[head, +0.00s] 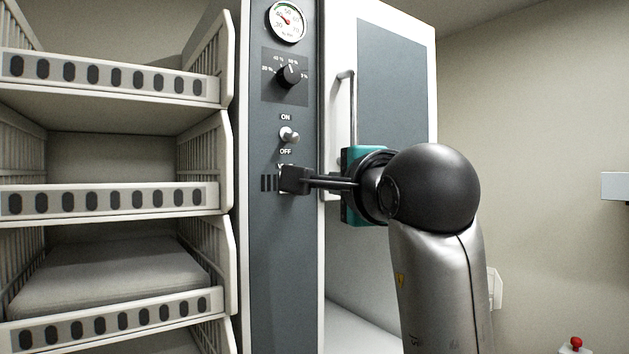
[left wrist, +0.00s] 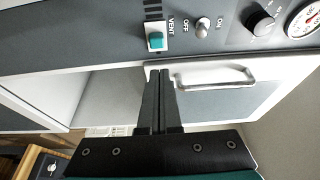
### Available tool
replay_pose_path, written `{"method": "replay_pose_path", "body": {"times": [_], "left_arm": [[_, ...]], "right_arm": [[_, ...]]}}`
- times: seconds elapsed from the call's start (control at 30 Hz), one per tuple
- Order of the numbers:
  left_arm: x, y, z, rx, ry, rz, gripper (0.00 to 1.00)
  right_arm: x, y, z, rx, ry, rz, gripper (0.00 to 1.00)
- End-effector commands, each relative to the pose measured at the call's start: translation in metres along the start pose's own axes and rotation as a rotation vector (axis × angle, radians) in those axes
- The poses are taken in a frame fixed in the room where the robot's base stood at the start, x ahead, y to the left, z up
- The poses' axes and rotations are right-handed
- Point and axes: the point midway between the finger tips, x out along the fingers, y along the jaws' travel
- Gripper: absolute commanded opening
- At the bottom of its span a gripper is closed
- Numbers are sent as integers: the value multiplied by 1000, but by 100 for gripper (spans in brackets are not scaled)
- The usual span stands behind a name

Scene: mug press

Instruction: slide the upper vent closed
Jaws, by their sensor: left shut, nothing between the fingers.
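The vent (head: 268,183) is a set of dark slots on the grey panel, below the ON/OFF switch. In the left wrist view the vent slots (left wrist: 153,10) show uncovered beside a white slider plate with a teal knob (left wrist: 156,41), on the door side of the slots. My left gripper (head: 294,180) reaches in from the right, shut and empty, its fingertips in front of the slider and hiding most of it. In the left wrist view the shut left gripper (left wrist: 158,73) points at the knob. Whether they touch, I cannot tell. My right gripper is not in view.
A toggle switch (head: 289,134), a dial knob (head: 289,76) and a gauge (head: 287,20) sit above the vent. A door handle (head: 346,108) is close behind my gripper. A rack of shelves (head: 110,198) stands left of the panel.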

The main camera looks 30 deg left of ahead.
Motion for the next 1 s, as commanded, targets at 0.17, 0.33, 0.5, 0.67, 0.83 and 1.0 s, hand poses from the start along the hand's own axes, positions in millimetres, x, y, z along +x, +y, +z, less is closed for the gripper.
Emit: {"method": "replay_pose_path", "body": {"times": [0.17, 0.33, 0.5, 0.67, 0.83, 1.0], "left_arm": [[20, 0, 0, 2, -2, 3, 0], [49, -1, 0, 1, -1, 3, 0], [76, -1, 0, 0, 0, 2, 0], [90, -1, 0, 1, -1, 1, 0], [97, 0, 0, 0, 0, 0, 0], [98, 0, 0, 0, 0, -1, 0]], "right_arm": [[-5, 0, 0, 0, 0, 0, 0], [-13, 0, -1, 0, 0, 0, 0], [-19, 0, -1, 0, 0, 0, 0], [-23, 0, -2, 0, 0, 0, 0], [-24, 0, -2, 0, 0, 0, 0], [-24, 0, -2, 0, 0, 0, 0]]}}
